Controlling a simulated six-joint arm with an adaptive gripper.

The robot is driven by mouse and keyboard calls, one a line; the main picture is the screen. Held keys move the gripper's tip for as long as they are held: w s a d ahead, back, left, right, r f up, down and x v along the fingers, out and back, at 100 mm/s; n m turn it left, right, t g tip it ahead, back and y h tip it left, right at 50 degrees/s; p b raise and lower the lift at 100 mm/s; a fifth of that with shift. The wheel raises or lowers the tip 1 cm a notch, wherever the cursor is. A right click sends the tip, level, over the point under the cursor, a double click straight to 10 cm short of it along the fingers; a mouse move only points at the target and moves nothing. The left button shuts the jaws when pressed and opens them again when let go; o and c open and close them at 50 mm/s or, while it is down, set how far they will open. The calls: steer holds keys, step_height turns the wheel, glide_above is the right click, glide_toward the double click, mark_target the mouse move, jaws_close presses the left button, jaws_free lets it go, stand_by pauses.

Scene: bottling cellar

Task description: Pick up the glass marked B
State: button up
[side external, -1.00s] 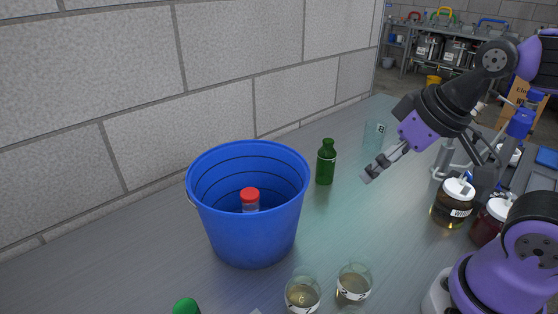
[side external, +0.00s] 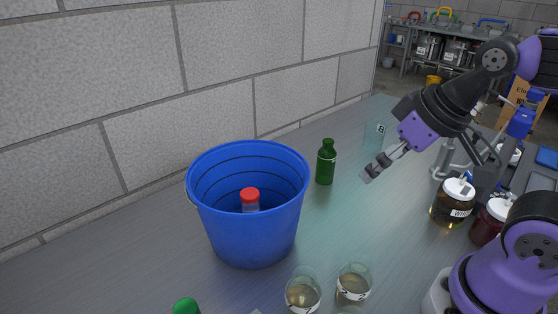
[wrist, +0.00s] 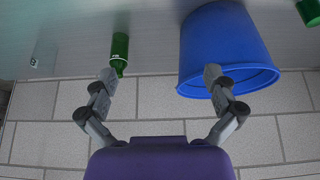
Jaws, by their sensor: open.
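The glass marked B (side external: 374,134) is a clear glass standing upright on the metal table near the wall, behind my gripper in the side view. Its small label also shows at the far left of the wrist view (wrist: 35,62). My gripper (side external: 374,169) is open and empty above the table, apart from the glass. In the wrist view the two fingers (wrist: 160,75) are spread wide with nothing between them, and the glass lies well to their left.
A green bottle (side external: 326,163) stands between the glass and a big blue bucket (side external: 250,240) holding a red-capped bottle (side external: 250,197). Two glasses (side external: 303,294) (side external: 354,285) with pale liquid stand in front. Jars with white lids (side external: 454,206) are at right. The table's middle is clear.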

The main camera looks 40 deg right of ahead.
steer(key=m+h, duration=0.2)
steer(key=m, duration=0.3)
glide_above(376, 125)
steer(key=s+a, duration=0.3)
steer(key=s, duration=0.1)
steer(key=shift+t, duration=0.3)
step_height(376, 125, down, 7)
steer(key=shift+f, duration=0.1)
steer(key=x, duration=0.5)
steer(key=shift+w+a+f, duration=0.1)
steer(key=shift+f, duration=0.25)
steer(key=c, duration=1.2)
